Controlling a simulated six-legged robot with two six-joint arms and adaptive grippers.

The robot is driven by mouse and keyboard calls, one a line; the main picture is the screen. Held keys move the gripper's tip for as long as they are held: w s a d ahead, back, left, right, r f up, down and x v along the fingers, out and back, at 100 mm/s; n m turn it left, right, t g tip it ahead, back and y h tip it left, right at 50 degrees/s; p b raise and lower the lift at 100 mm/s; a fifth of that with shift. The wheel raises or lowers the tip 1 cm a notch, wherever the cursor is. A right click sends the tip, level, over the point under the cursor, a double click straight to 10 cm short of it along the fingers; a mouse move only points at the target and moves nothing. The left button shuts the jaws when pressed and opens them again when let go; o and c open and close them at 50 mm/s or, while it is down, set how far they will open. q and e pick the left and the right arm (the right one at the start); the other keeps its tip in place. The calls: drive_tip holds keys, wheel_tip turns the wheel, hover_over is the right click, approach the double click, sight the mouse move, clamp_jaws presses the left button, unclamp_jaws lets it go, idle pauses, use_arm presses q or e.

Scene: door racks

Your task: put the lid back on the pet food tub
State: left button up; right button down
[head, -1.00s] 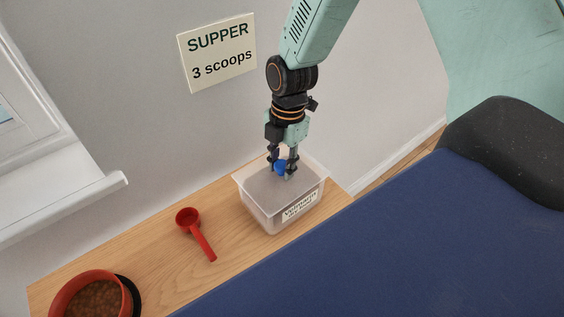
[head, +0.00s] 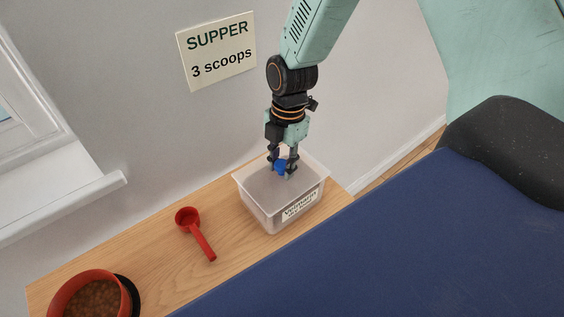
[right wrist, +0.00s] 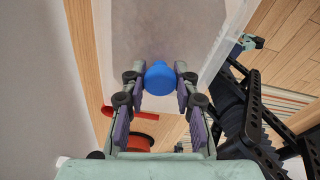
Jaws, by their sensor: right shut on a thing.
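The pet food tub (head: 258,214) is a clear box with a white printed label, standing upright on the wooden top. The lid (head: 258,187) looks like a pale, see-through panel level with the tub's rim. I cannot tell whether it is seated all round. Its blue knob (head: 280,167) rises from the middle. My right gripper (head: 282,169) points down over the tub, shut on that knob. The right wrist view shows the blue knob (right wrist: 160,76) between both fingertips (right wrist: 160,84), with the pale panel (right wrist: 165,35) beyond. My left gripper is not in view.
A red scoop (head: 198,234) lies left of the tub on the wooden top (head: 165,260). A red bowl of brown kibble (head: 94,298) stands at the lower left. A wall with a supper sign (head: 217,50) is behind, and a blue padded surface (head: 400,245) is in front.

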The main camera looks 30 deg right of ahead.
idle(0.4)
drive_tip(key=c, duration=0.9)
unclamp_jaws()
drive_tip(key=shift+c, duration=0.2)
drive_tip(key=shift+o, duration=0.4)
drive_tip(key=o, duration=0.4)
drive_tip(key=shift+r, duration=0.15)
drive_tip(key=shift+r+p, duration=3)
drive_tip(key=shift+r, duration=0.4)
